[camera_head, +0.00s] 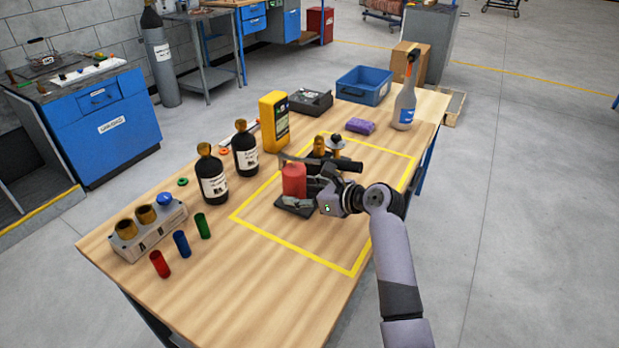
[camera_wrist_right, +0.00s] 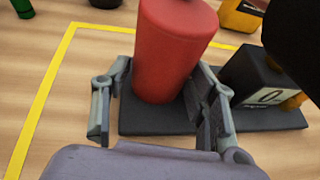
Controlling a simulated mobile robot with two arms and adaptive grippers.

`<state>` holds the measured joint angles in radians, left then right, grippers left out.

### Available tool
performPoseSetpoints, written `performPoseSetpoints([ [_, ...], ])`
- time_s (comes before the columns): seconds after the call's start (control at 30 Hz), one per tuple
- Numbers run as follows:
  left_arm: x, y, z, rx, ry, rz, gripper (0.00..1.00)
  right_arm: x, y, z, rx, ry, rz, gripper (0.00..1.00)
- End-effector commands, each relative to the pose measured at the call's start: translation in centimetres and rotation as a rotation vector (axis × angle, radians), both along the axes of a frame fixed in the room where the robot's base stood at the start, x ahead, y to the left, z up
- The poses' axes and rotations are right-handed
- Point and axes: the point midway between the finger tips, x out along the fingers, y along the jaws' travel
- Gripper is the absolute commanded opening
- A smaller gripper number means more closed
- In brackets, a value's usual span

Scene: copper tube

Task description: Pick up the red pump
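The red pump part (camera_head: 294,180) is an upright red cylinder on a dark base plate (camera_wrist_right: 150,122), inside the yellow-taped square on the wooden table. It also shows in the right wrist view (camera_wrist_right: 172,50), just ahead of the gripper. My right gripper (camera_head: 312,192) reaches in low from the right. In the wrist view its two fingers (camera_wrist_right: 157,92) stand apart, one on each side of the red cylinder's lower part. A gap shows at the left finger; contact at the right finger cannot be told. A black block with a label (camera_wrist_right: 255,85) stands on the base plate. My left gripper is out of view.
Two dark bottles (camera_head: 212,180) and a yellow device (camera_head: 274,122) stand left of the taped square. A spray bottle (camera_head: 404,108), blue bin (camera_head: 364,86) and purple sponge (camera_head: 360,126) are toward the back.

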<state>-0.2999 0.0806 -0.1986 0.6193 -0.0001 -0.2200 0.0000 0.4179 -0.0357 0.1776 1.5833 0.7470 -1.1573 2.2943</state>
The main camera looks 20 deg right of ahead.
Motion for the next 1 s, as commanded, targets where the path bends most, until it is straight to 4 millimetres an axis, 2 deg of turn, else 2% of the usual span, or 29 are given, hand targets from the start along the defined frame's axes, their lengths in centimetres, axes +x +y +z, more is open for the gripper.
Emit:
performPoseSetpoints([
  [0.07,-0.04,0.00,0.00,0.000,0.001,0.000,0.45,-0.01,-0.02,-0.01,0.000,0.000,0.000,0.46],
  [0.73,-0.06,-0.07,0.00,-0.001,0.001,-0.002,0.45,-0.01,-0.03,-0.02,-0.001,0.001,0.000,0.01],
  [0.97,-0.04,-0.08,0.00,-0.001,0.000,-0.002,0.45,-0.01,-0.03,-0.02,-0.001,0.001,0.000,0.00],
  [1.0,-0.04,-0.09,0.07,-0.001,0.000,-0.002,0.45,0.24,-0.05,0.96,0.001,-0.022,-0.002,0.00],
])
